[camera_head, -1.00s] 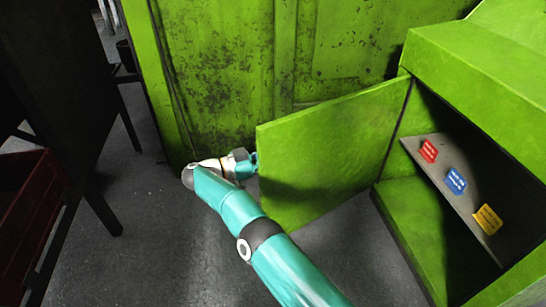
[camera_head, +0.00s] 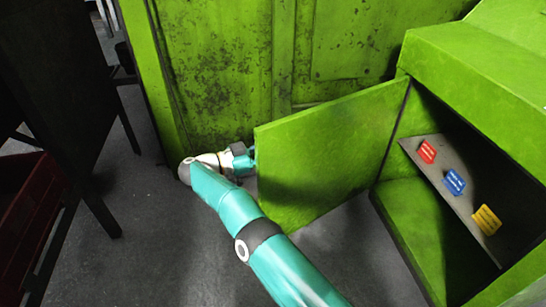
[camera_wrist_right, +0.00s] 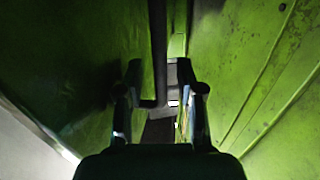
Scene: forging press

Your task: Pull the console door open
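The green console door (camera_head: 325,155) stands wide open, swung out to the left from its hinge edge on the green console (camera_head: 480,85). My right arm reaches in from the bottom, and its wrist is at the door's free left edge. My right gripper is mostly hidden behind that edge in the head view. In the right wrist view, my right gripper (camera_wrist_right: 160,80) has its two fingers apart with nothing between them. It is in the gap between the door (camera_wrist_right: 75,70) on the left and a green wall (camera_wrist_right: 250,75) on the right. My left gripper is not in view.
Inside the console, a grey shelf (camera_head: 427,171) carries a red card (camera_head: 427,151), a blue card (camera_head: 454,182) and a yellow card (camera_head: 487,220). The worn green press wall (camera_head: 220,70) stands close behind the door. A dark red bin (camera_head: 30,210) is at left. The floor between is clear.

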